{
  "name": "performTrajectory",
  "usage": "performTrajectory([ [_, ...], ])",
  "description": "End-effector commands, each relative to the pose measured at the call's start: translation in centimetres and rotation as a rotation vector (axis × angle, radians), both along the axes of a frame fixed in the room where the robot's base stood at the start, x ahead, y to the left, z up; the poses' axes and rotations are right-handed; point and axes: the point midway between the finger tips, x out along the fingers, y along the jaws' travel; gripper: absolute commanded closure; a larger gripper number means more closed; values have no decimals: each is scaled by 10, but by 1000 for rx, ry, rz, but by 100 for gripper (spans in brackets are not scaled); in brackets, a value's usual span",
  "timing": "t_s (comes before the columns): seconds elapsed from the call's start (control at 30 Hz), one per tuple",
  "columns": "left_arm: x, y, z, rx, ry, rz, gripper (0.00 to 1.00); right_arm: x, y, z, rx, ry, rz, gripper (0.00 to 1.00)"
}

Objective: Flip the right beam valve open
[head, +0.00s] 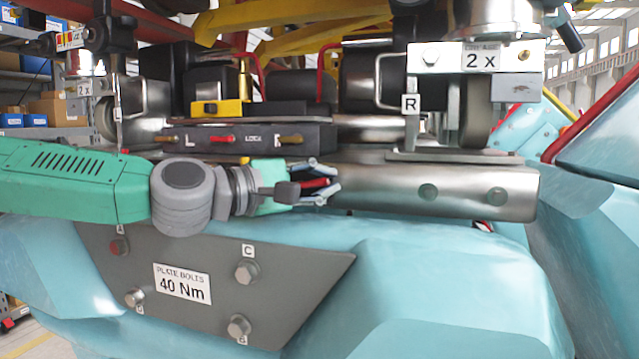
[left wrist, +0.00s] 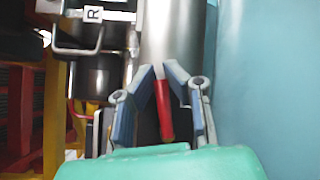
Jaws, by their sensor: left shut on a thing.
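The dark grey valve block (head: 248,138) sits along the beam, with an L mark, a LOCK mark, a red handle (head: 222,138) and brass-coloured ends (head: 290,138). My left gripper (head: 330,184) is just below the right end of the block, in front of the steel beam (head: 430,190). Its fingers are closed around a red lever (head: 314,183). In the left wrist view the red lever (left wrist: 164,112) lies lengthwise between the fingers (left wrist: 162,72). The lever's mounting is hidden by the gripper. My right gripper is not in view.
The R-marked bracket (head: 411,104) and a wheel (head: 476,110) stand above the beam at right. A grey plate (head: 210,285) with several bolts is below my arm on the light blue body (head: 430,290). Free air lies in front of the body.

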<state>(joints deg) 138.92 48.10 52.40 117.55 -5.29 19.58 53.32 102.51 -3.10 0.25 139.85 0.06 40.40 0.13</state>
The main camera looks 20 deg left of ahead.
Motion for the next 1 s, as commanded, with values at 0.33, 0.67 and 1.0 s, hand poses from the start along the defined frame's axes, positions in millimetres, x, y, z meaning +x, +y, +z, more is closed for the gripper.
performTrajectory([
  [0.33, -3, 7, 0, 84, 0, -3, 100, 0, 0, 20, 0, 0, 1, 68],
  [0.67, -3, 11, -12, 261, -6, 2, 100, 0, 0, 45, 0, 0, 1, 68],
  [1.0, -2, 15, -15, 262, -5, 4, 74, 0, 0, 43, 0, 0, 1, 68],
])
